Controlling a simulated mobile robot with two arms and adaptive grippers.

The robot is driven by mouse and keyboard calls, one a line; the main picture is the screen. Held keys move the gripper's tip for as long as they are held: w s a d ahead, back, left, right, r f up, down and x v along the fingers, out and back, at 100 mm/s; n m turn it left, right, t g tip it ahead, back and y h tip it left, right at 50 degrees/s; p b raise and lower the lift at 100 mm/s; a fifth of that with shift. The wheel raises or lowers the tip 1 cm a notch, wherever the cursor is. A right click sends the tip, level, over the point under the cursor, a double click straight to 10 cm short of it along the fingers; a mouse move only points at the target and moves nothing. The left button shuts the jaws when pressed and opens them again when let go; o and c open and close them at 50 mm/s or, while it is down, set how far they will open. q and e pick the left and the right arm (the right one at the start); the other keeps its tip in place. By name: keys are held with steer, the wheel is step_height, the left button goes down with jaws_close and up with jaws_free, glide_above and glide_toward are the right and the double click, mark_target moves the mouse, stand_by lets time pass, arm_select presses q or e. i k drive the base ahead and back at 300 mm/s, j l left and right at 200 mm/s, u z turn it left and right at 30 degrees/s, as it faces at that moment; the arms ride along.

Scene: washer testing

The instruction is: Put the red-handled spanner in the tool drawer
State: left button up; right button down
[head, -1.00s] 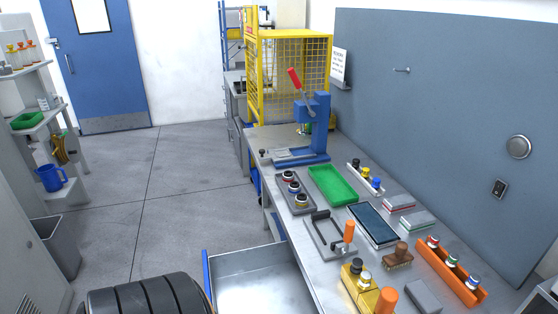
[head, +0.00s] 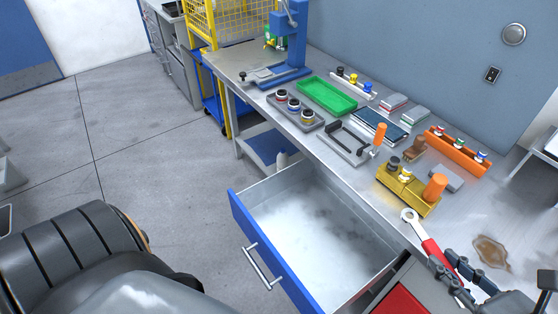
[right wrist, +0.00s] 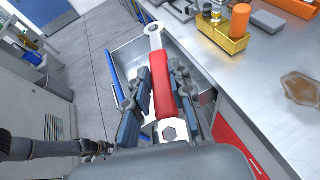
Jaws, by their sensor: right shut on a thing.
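The tool drawer (head: 310,232) is pulled open, with a blue front and a bare grey floor in the part I see. The spanner overlaps the bench edge beside the drawer; its exact height is unclear. My left gripper (right wrist: 98,148) shows small at the lower left of the right wrist view; its jaws are unclear.
The metal bench (head: 365,190) carries a yellow block (head: 408,198), an orange rack (head: 458,150), a green tray (head: 327,97) and a blue press (head: 290,45). A brown stain (head: 491,252) marks the bench right of the spanner.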

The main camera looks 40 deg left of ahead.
mark_target(301, 218)
steer(key=i+j, duration=0.1)
steer(key=j, duration=0.5)
steer(key=i+j, duration=0.1)
steer(key=j, duration=1.1)
steer(key=i+j+z, duration=0.1)
steer(key=j, duration=0.5)
steer(key=i+j, duration=0.3)
steer(key=i, duration=0.1)
